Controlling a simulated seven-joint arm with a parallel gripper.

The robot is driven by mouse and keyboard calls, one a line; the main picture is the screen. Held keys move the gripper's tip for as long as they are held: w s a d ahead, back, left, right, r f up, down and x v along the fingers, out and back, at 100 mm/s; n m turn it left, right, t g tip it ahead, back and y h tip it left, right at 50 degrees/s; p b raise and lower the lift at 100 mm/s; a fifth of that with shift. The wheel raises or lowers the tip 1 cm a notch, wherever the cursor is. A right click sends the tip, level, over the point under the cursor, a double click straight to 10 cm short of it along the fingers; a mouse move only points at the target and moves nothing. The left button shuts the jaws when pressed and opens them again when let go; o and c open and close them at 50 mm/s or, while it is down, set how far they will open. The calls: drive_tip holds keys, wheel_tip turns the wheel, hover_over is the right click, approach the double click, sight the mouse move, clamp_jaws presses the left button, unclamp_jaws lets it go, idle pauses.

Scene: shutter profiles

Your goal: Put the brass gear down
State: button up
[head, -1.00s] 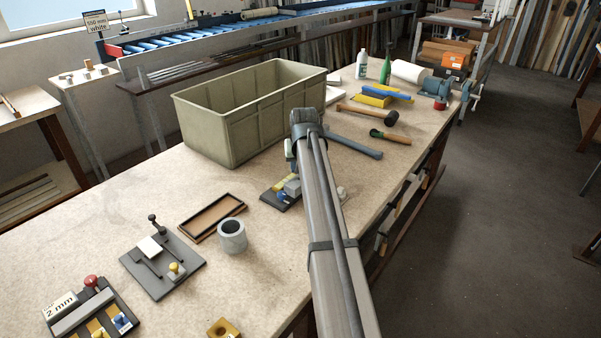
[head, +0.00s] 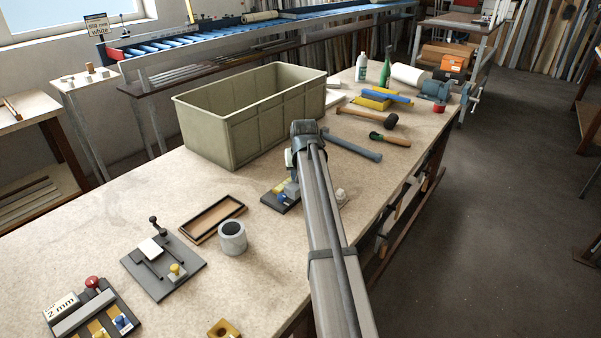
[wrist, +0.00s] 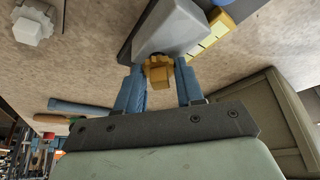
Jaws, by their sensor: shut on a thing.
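The brass gear (wrist: 158,69) shows in the wrist view between the two blue fingers of my gripper (wrist: 160,77), which is shut on it. Just beyond it, in the wrist view, is a grey block (wrist: 172,32) on a dark base with yellow and blue parts; I cannot tell whether the gear touches it. In the head view my arm hides the gear and most of the gripper. The dark fixture (head: 279,199) with yellow and blue parts shows beside my arm's end.
A large olive bin (head: 215,130) stands behind my gripper. A grey cup (head: 232,240), a shallow wooden tray (head: 196,232) and a fixture plate (head: 150,276) lie to the left. A blue-grey bar (head: 351,147) and a mallet (head: 375,118) lie to the right. A small pale knobbed part (wrist: 31,26) lies nearby.

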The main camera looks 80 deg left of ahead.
drive_tip(key=shift+d+f, duration=0.15)
drive_tip(key=shift+f, duration=0.35)
drive_tip(key=shift+d+f, duration=0.15)
drive_tip(key=shift+f, duration=0.35)
drive_tip(key=o, duration=0.8)
drive_tip(key=shift+o, duration=1.1)
drive_tip(key=shift+r, duration=0.15)
drive_tip(key=shift+a+r, duration=0.1)
drive_tip(key=shift+r, duration=0.3)
drive_tip(key=v, duration=1.2)
drive_tip(key=shift+a+r, duration=0.15)
drive_tip(key=shift+a, duration=0.2)
